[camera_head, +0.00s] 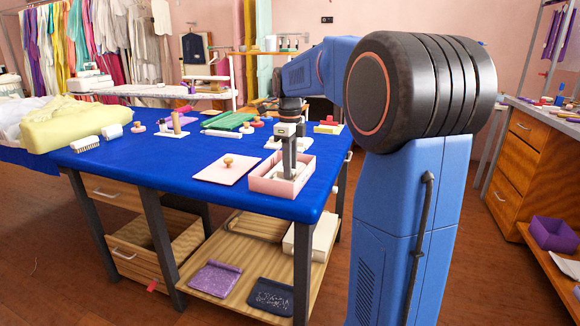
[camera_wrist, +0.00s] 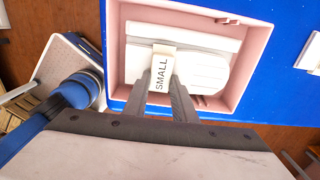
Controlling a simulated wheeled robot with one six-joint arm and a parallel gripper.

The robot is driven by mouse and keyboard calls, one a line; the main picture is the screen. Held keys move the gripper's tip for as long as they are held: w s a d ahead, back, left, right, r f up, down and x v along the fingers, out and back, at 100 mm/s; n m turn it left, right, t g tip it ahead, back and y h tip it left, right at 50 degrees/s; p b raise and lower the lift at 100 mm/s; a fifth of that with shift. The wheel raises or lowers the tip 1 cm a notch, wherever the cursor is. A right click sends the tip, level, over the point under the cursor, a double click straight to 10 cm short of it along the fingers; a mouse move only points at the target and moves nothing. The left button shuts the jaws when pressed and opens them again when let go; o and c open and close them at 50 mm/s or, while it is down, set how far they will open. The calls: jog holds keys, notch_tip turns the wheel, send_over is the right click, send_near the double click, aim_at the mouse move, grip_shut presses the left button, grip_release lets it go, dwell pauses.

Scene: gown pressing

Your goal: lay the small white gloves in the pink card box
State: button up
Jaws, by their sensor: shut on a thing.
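The pink card box (camera_head: 259,184) stands open on the blue table near its front right corner. My gripper (camera_head: 289,172) points straight down into it. In the wrist view the fingers (camera_wrist: 165,98) are shut on the small white gloves (camera_wrist: 205,72) at their paper band (camera_wrist: 163,66), which reads SMALL. The gloves lie flat within the walls of the pink box (camera_wrist: 236,68). Whether they touch the bottom I cannot tell.
A pink lid (camera_head: 212,176) with a wooden knob lies left of the box. A brush (camera_head: 86,144), green folded cloth (camera_head: 231,121) and several small tools stand further back. Yellow fabric (camera_head: 70,125) is heaped at the far left. The front left of the blue table (camera_head: 150,172) is clear.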

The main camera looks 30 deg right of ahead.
jog(key=shift+f, duration=0.25)
jog(key=o, duration=1)
jog(key=shift+o, duration=0.2)
notch_tip(320, 180, up, 13)
jog(key=shift+f, duration=0.15)
jog(key=s+a+f+n+t, duration=0.1)
jog(key=s+a+f+n, duration=0.35)
jog(key=s+n, duration=0.25)
jog(key=s+a+f+n+t, duration=0.1)
jog(key=s+a+f+n, duration=0.2)
jog(key=s+a+n, duration=0.4)
jog(key=s+a+f+n+t, duration=0.2)
jog(key=s+a+f+n, duration=0.2)
jog(key=s+f+n, duration=1)
jog(key=shift+s+a+f+n+t, duration=0.15)
jog(key=shift+s+f+n+t, duration=0.25)
jog(key=shift+s+f, duration=0.55)
